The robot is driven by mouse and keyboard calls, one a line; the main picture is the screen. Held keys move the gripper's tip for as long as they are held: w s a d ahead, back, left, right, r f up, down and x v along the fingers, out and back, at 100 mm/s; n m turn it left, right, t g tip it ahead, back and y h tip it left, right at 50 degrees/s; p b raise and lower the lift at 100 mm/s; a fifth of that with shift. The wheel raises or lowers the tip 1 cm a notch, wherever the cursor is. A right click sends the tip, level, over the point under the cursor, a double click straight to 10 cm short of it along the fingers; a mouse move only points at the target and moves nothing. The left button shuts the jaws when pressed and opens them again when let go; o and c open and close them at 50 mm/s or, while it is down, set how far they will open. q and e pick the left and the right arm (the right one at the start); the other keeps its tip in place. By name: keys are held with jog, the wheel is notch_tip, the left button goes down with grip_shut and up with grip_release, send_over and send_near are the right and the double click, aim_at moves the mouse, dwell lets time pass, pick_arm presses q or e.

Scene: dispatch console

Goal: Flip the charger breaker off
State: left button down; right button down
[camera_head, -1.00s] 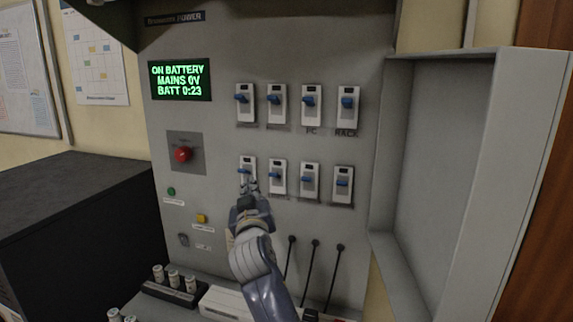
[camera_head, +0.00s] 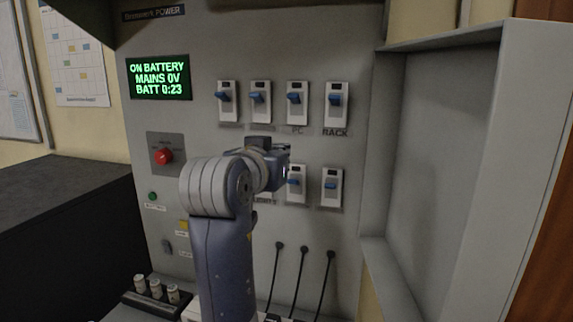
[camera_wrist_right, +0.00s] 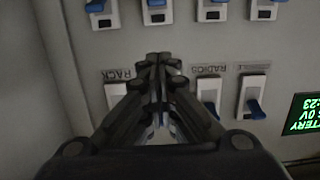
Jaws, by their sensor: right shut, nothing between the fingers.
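The power panel (camera_head: 350,225) carries two rows of white breakers with blue levers. The upper row (camera_head: 297,97) is in clear view, its levers raised; PC and RACK labels are readable. In the lower row, the third breaker (camera_head: 296,184) and fourth breaker (camera_head: 331,187) show; the two left ones are hidden behind my right arm. I cannot read a charger label. My right gripper (camera_wrist_right: 160,62) is shut and empty, its fingertips between the two rows in the upside-down wrist view, in front of the panel. Contact cannot be told. My left gripper is out of view.
A red knob (camera_head: 163,156) and a green display (camera_head: 159,78) reading ON BATTERY are on the panel's left. Black cables (camera_head: 303,275) hang below the breakers. An open grey cabinet door (camera_head: 490,170) stands at right. A dark cabinet (camera_head: 60,220) is at left.

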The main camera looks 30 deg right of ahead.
aim_at(298, 148)
jog(key=p+x, duration=0.4)
jog(key=x, duration=0.6)
jog(key=shift+r+p, duration=0.15)
jog(key=shift+p, duration=0.2)
jog(key=f, duration=0.1)
jog(key=s+a+f+p, duration=0.1)
jog(key=shift+a+f, duration=0.15)
jog(key=shift+f, duration=0.25)
jog(key=shift+s+a+f, duration=0.2)
jog(key=shift+a+f, duration=0.1)
jog(key=shift+f, duration=0.15)
jog(key=shift+d, duration=0.1)
